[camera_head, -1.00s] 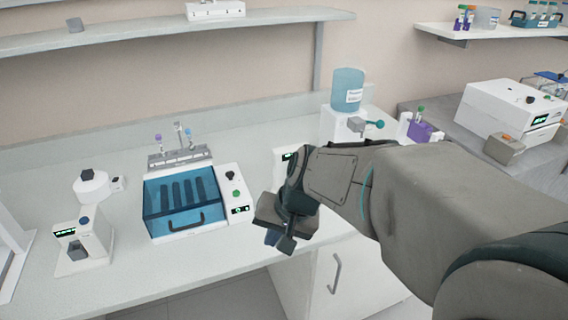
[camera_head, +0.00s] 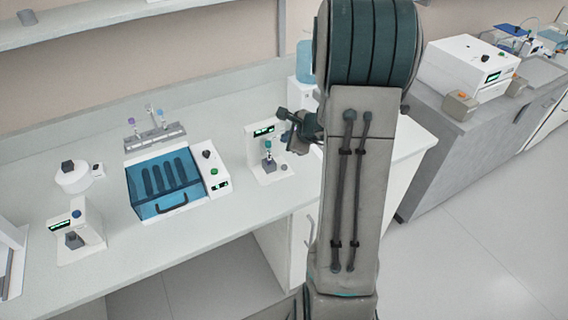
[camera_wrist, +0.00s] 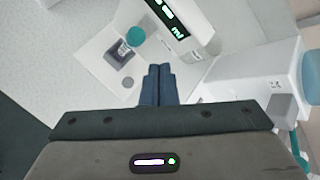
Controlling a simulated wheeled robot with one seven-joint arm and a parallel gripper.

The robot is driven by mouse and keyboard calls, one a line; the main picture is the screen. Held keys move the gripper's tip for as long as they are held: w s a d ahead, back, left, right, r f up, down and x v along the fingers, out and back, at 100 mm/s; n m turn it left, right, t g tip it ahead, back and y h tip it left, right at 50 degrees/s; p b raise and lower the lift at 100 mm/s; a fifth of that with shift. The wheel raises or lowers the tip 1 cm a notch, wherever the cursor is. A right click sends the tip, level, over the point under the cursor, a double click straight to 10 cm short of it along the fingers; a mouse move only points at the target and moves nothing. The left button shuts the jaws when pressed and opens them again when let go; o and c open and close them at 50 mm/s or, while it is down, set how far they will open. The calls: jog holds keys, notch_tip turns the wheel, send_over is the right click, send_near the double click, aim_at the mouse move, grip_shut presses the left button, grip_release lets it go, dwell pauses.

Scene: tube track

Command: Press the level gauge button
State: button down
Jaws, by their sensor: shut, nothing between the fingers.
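The level gauge (camera_head: 258,150) is a white stand with a lit green display near the bench's right front edge. It shows at the top of the wrist view (camera_wrist: 190,35), with its display reading "ml". A teal-capped tube (camera_wrist: 135,37) stands in its dark holder; the cap also shows in the head view (camera_head: 268,145). A round grey button (camera_wrist: 127,82) lies on its base plate, left of my fingers in the wrist view. My gripper (camera_wrist: 159,70) is shut and empty, above the base and apart from the button. In the head view my gripper (camera_head: 288,136) is just right of the gauge, partly hidden.
A blue-lidded machine (camera_head: 166,185) stands left of the gauge. Another white display device (camera_head: 80,232) with a blue knob stands further left. A teal-topped dispenser (camera_head: 304,62) stands behind my arm. A white box instrument (camera_head: 470,68) is on the right bench. The bench front is clear.

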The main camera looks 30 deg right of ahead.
jog(key=b, duration=0.5)
send_over(284, 167)
jog(key=f, duration=0.7)
jog(key=shift+s+d+f, duration=0.15)
jog(key=shift+s+d, duration=0.2)
jog(key=shift+f+b, duration=0.75)
jog(key=shift+b, duration=0.3)
jog(key=shift+f, duration=0.15)
dwell(0.5)
jog(key=shift+f+b, duration=0.3)
jog(key=shift+b, duration=0.4)
jog(key=shift+f+b, duration=0.4)
jog(key=shift+b, duration=0.2)
dwell(0.4)
jog(key=shift+r+p, duration=0.6)
jog(key=shift+r, duration=0.3)
jog(key=shift+r, duration=0.1)
